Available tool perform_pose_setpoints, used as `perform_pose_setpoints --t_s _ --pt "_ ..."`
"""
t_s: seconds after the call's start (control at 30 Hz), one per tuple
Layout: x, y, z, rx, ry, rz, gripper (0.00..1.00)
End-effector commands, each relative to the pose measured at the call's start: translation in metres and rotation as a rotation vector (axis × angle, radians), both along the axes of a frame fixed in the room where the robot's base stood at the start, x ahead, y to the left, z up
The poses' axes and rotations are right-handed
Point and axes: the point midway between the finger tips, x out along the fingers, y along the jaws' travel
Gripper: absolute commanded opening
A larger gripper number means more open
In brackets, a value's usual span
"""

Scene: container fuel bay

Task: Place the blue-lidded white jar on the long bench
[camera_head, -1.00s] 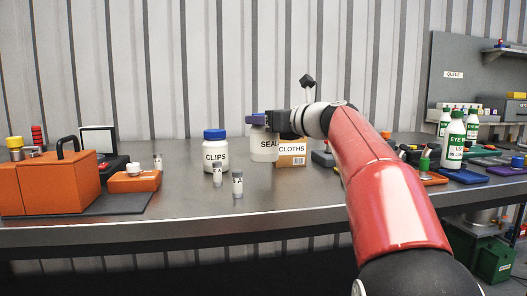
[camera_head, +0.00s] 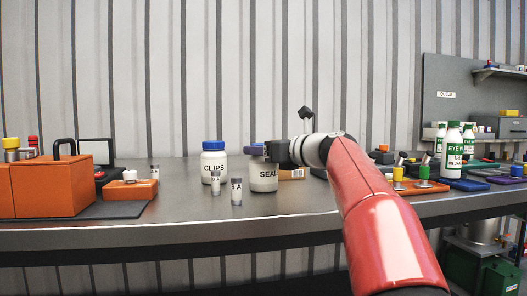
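A white jar marked SEAL (camera_head: 263,181) is at my gripper (camera_head: 265,150), near the middle of the bench. The gripper is closed around its top, so the lid is mostly hidden; a purple-blue part shows there. The jar is upright and its base is at or very near the bench top; I cannot tell whether it touches. Another white jar, marked CLIPS (camera_head: 213,165), has a plain blue lid and stands on the bench to the left. The long bench (camera_head: 300,208) has a grey metal top.
Two small vials (camera_head: 236,191) stand in front of the jars. An orange case (camera_head: 45,188) is at left, bottles (camera_head: 455,150) and coloured trays (camera_head: 465,185) at right. The front middle of the bench is clear.

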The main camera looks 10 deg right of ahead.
Motion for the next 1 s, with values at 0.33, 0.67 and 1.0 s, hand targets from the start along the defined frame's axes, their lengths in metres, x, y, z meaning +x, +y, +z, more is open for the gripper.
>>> perform_pose_setpoints --t_s 0.33,0.67,1.0 --pt "0.000 0.000 0.001 0.000 0.000 0.000 0.74" --pt "-0.028 -0.020 0.004 0.001 -0.002 -0.004 0.74" --pt "-0.085 -0.058 0.008 0.000 -0.001 -0.003 0.74"
